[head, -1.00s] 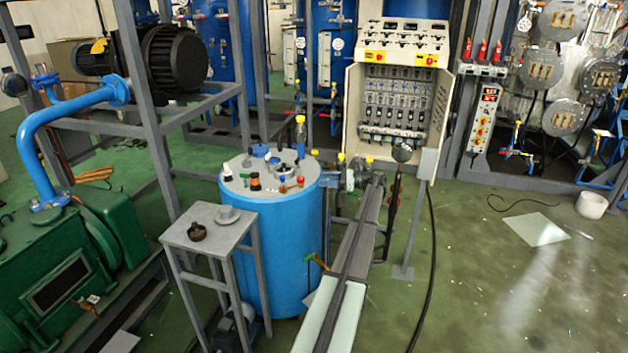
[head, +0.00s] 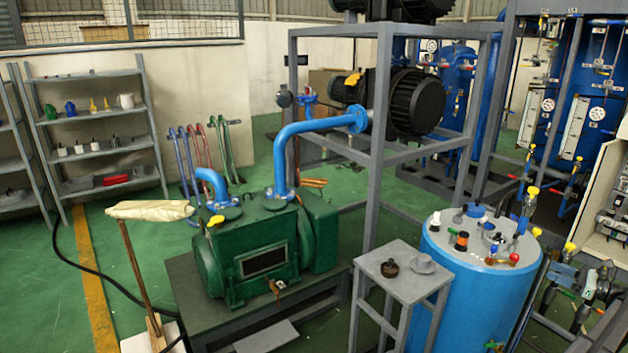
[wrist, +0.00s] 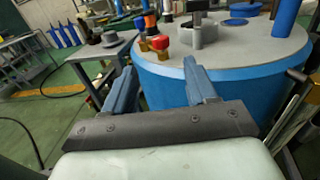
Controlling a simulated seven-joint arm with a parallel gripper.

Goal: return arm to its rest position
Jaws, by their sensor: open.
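My gripper (wrist: 159,68) shows in the wrist view with its two blue-grey fingers spread apart and nothing between them. It points toward the near side of the blue tank (wrist: 225,88), whose grey lid lies beyond the fingers. Whether the fingers touch the tank cannot be told. In the head view the blue tank (head: 465,295) stands at the lower right with several valves and knobs on its lid. My gripper does not show in the head view.
A grey stand (head: 398,285) holding two small dark and grey parts is left of the tank. A green pump (head: 250,250) and grey frame (head: 378,150) stand further left. Shelves (head: 90,85) line the far left. Green floor (head: 40,290) is open at lower left.

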